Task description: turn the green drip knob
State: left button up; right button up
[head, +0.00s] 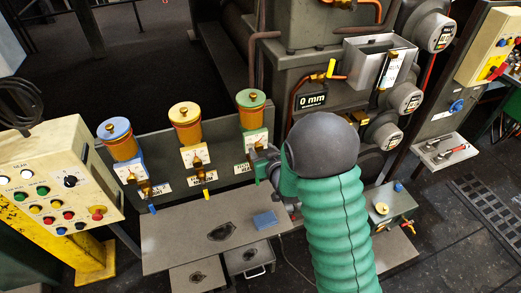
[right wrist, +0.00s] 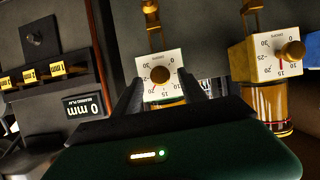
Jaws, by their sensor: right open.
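The green-capped oiler (head: 251,110) stands at the right end of a row of three on the grey panel. In the right wrist view, turned upside down, its white dial (right wrist: 147,67) has a round brass knob (right wrist: 160,75) at the centre, with a green band beyond. My right gripper (head: 262,160) is close to this oiler, partly hidden by my green arm and dark joint. In the right wrist view its dark fingers (right wrist: 160,86) are spread, one on each side of the dial, with the knob in the gap. Contact cannot be told. My left gripper is not in view.
The yellow-capped oiler (head: 186,120) and the blue-capped oiler (head: 118,137) stand to the left. A grey table (head: 180,238) with a blue block (head: 265,219) lies below. A button console (head: 50,185) is at far left. The 0 mm display (head: 312,100) is at right.

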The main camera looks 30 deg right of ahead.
jog(key=shift+x, duration=1)
jog(key=shift+r, duration=0.1)
jog(key=shift+s, duration=0.1)
grip_shut()
jog(key=shift+a, duration=0.1)
